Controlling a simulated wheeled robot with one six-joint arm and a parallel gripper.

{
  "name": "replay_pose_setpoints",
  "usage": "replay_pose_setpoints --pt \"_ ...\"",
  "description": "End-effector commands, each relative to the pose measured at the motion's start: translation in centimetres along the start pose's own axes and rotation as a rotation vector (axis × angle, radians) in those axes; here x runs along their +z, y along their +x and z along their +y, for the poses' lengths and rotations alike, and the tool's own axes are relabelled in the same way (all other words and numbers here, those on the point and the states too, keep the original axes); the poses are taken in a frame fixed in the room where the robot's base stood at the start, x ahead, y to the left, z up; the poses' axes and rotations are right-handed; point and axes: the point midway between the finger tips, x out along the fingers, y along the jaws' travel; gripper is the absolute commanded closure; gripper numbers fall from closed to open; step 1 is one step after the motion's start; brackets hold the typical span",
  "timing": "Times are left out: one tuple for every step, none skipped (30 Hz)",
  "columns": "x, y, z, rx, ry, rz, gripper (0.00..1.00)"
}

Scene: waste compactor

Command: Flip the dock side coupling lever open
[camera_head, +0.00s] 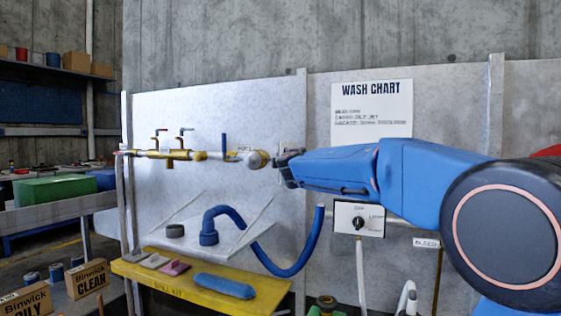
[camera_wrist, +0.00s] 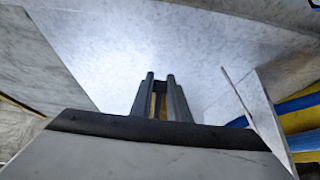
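I cannot tell for certain which part is the dock side coupling lever. My gripper (camera_head: 281,160) is just right of the coupling end, pointing left; I cannot tell whether they touch. In the wrist view its two dark fingers (camera_wrist: 161,76) are a narrow gap apart, with something yellow showing low between them. No lever is recognisable there.
Below are a blue hose (camera_head: 284,272), a yellow shelf (camera_head: 195,285) with pads, and a switch box (camera_head: 359,218). The panel above the pipe is clear up to the wash chart (camera_head: 371,108).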

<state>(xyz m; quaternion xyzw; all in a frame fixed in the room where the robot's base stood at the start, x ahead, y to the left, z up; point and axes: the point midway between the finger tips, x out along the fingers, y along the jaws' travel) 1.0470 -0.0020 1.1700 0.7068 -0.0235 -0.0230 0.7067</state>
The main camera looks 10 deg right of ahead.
Motion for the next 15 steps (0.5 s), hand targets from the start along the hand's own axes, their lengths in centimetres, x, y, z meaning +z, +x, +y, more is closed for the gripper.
replay_pose_setpoints --pt "-0.01 -0.01 -0.02 0.0 0.0 0.0 1.0" --pt "-0.01 -0.01 -0.03 0.0 0.0 0.0 1.0" --pt "-0.01 -0.01 -0.03 0.0 0.0 0.0 1.0" --pt "-0.01 -0.01 -0.03 -0.001 0.0 0.0 1.0" --pt "-0.01 -0.01 -0.03 -0.001 0.0 0.0 1.0" --pt "-0.02 -0.02 -0.04 -0.001 0.0 -0.001 1.0" --pt "-0.02 -0.03 -0.04 -0.001 0.0 -0.001 1.0" --pt "-0.03 -0.04 -0.04 -0.001 0.0 -0.003 1.0" --pt "-0.03 -0.06 -0.04 -0.001 0.0 -0.006 1.0" --pt "-0.04 -0.08 -0.04 0.0 0.0 -0.009 1.0" --pt "-0.04 -0.1 -0.04 0.0 0.0 -0.014 1.0" --pt "-0.05 -0.14 -0.05 -0.001 0.001 -0.02 1.0" --pt "-0.07 -0.17 -0.06 -0.001 0.0 -0.026 1.0" --pt "-0.05 -0.21 -0.06 -0.001 0.001 -0.033 1.0" --pt "-0.03 -0.27 -0.06 -0.001 0.0 -0.045 1.0"
